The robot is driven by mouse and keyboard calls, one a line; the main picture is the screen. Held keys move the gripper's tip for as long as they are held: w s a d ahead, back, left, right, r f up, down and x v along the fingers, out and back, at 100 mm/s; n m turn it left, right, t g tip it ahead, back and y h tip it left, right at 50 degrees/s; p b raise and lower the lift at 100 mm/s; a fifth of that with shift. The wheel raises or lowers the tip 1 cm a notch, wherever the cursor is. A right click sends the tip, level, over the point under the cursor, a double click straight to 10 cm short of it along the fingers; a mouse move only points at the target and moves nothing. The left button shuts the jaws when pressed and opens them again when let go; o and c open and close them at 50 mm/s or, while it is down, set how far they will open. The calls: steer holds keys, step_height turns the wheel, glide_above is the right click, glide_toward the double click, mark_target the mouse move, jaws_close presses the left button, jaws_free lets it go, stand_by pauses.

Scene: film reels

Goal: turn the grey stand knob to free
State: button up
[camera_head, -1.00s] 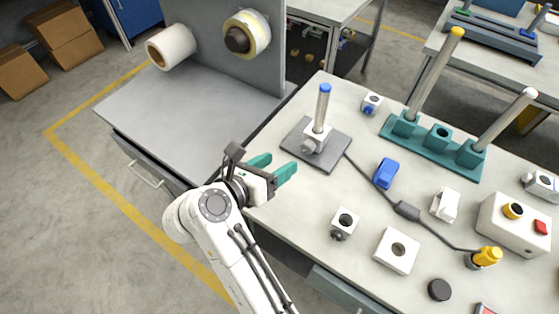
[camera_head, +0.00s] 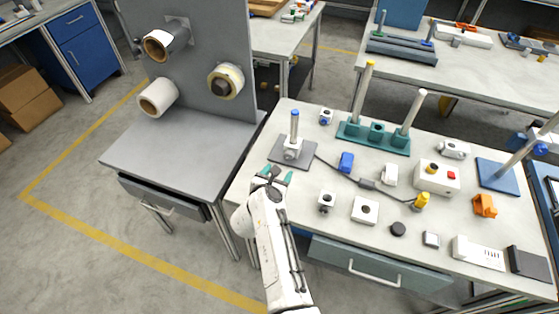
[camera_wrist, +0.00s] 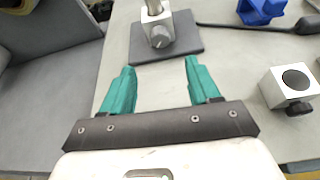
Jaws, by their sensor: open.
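The stand has a dark grey base plate (camera_head: 306,160) with an upright rod (camera_head: 294,126) capped in blue. A silver clamp block (camera_wrist: 153,16) sits low on the rod. The grey stand knob (camera_wrist: 160,37) is on the block's side facing my gripper, with a light mark on its face. My gripper (camera_wrist: 155,75) has teal fingers, open and empty, pointing at the stand. The knob lies ahead of the fingertips, roughly between them in the wrist view, and is not touched. In the head view my gripper (camera_head: 275,174) is just in front of the plate.
A white block with a dark knob (camera_head: 326,201) stands right of my gripper, and a blue object (camera_head: 346,162) lies right of the stand. A grey panel with reels (camera_head: 226,80) rises at the left. The table between fingers and plate is clear.

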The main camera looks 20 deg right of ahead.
mark_target(288, 158)
steer(key=b+x, duration=0.3)
steer(key=x, duration=0.5)
steer(key=shift+w+d+f+b, duration=0.15)
steer(key=shift+f+b, duration=0.1)
steer(key=shift+b, duration=0.1)
steer(key=shift+w+d+f+b, duration=0.1)
steer(key=shift+w+d+b, duration=0.25)
steer(key=shift+w+d, duration=0.25)
steer(key=shift+w+a, duration=0.1)
steer(key=shift+c, duration=0.2)
steer(key=c, duration=1)
steer(key=shift+w+a+f+n+g+h+b, duration=0.15)
steer(key=shift+f+n+g+h+b, duration=0.15)
steer(key=shift+n+h+b, duration=0.45)
steer(key=shift+r+n+b, duration=0.1)
steer(key=shift+n+b, duration=0.55)
steer(key=shift+r+h, duration=0.15)
steer(key=shift+h, duration=0.1)
